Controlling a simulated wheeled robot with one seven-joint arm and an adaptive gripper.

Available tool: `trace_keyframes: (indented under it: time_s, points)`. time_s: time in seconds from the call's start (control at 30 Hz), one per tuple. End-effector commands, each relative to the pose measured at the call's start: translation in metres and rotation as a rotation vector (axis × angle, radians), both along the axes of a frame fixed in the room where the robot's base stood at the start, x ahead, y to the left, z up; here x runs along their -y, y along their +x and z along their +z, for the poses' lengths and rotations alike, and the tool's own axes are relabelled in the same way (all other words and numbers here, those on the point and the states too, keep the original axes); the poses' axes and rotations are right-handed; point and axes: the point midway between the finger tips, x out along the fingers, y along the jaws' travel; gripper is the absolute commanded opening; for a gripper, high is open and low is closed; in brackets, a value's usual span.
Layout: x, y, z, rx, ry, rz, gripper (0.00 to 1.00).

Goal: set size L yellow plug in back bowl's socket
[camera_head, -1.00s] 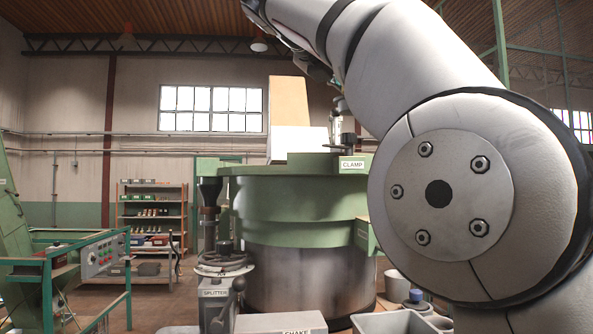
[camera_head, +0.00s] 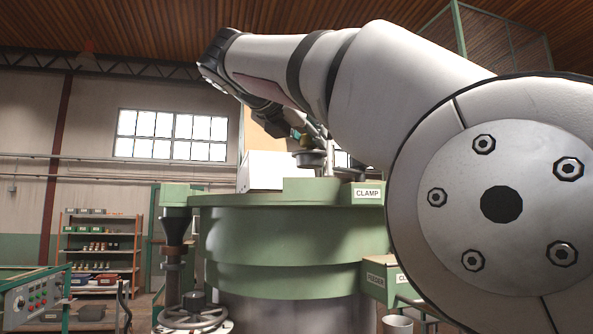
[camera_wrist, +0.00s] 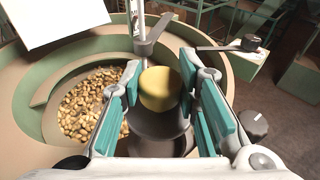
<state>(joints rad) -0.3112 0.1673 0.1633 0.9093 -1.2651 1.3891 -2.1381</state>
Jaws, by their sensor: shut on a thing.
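In the wrist view, my gripper (camera_wrist: 160,98) has its teal pads on either side of a round yellow plug (camera_wrist: 160,88) and is shut on it. A dark round shape shows just below the plug; I cannot tell whether it is part of the plug or a socket. The gripper is over the rim side of a bowl (camera_wrist: 30,107) with a stepped spiral track and many nuts (camera_wrist: 88,105). In the head view the green bowl (camera_head: 290,240) stands ahead, with my arm reaching left above it.
A flat white panel (camera_wrist: 55,18) rises over the bowl's far left, also seen in the head view (camera_head: 262,171). A metal post with a clamp arm (camera_wrist: 150,38) stands close beyond the plug. A dark knob (camera_wrist: 253,123) lies right. A handwheel (camera_head: 192,318) stands left of the bowl.

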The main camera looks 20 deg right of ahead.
Motion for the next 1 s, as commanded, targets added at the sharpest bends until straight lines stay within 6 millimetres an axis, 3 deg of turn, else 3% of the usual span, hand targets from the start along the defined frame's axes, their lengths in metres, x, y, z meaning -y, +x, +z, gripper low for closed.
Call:
trace_keyframes:
  time_s: [0.6,1.0]
  points:
    - [0.000,-0.002,-0.050,0.001,-0.002,0.001,0.00]
    - [0.000,-0.001,-0.057,0.003,0.000,0.001,0.00]
